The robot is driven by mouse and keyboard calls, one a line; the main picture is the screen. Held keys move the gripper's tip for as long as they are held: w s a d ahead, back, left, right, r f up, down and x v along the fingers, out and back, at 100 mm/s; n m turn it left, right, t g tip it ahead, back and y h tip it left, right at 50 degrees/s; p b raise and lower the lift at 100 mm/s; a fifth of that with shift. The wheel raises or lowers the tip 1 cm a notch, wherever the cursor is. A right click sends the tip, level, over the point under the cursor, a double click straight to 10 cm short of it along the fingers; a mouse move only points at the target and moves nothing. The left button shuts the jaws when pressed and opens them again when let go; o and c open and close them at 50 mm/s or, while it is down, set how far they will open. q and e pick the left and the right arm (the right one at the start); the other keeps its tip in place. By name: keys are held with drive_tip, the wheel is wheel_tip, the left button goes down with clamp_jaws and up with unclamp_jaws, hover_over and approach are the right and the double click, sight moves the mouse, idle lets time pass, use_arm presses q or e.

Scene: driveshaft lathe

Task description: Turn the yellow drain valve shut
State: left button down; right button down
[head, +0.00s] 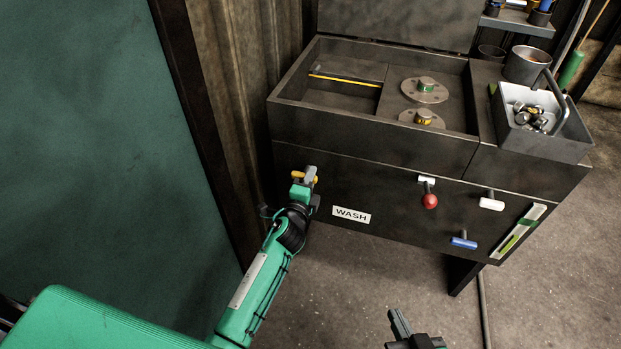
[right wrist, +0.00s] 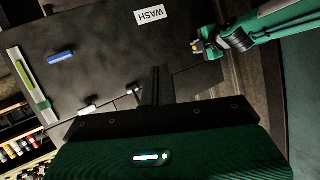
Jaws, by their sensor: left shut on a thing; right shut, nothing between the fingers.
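The yellow drain valve (head: 298,174) is on the front of the dark wash cabinet (head: 400,190), left of the WASH label (head: 351,215). My left gripper (head: 304,184) is at the valve and shut on its yellow handle; the fingers hide part of it. The valve and left gripper also show small at the upper right of the right wrist view, the yellow part (right wrist: 195,46) beside the gripper. My right gripper (head: 400,322) is shut and empty, low in front of the cabinet; its closed fingers (right wrist: 156,85) also show in the right wrist view.
On the cabinet front are a red knob (head: 430,200), a white handle (head: 491,203), a blue handle (head: 463,242) and a green level gauge (head: 519,232). A grey bin of metal parts (head: 571,147) stands on top. A green panel (head: 90,130) stands at left.

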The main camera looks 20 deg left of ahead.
use_arm(q)
drive_tip(key=c, duration=1.3)
unclamp_jaws()
drive_tip(key=s, duration=1.3)
drive_tip(key=shift+s+a+p, duration=0.2)
drive_tip(key=shift+s+p, duration=0.15)
drive_tip(key=shift+s, duration=0.05)
